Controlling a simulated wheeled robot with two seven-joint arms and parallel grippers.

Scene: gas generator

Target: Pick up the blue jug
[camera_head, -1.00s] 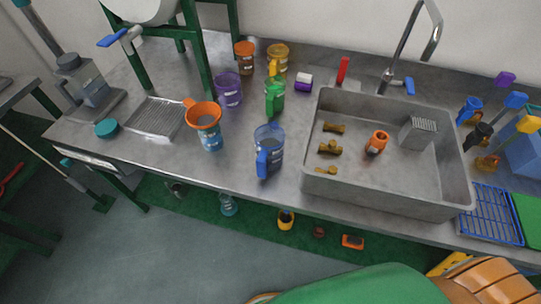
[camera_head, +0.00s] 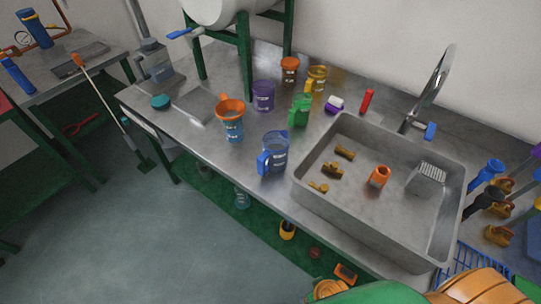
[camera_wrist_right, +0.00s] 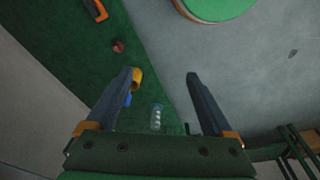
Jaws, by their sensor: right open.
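The blue jug (camera_head: 274,153) is a translucent blue pitcher with a blue handle on its left side. It stands upright on the metal counter near its front edge, left of the sink, in the head view. My right gripper (camera_wrist_right: 160,84) shows in the right wrist view with its two dark fingers apart and nothing between them. It points down at the floor and the green lower shelf, away from the jug. My left gripper is not in the head view.
The metal sink (camera_head: 309,198) is just right of the jug. A green jug (camera_head: 299,111) and a purple cup (camera_head: 263,95) stand behind it. A blue cup with an orange funnel (camera_head: 231,118) stands to its left.

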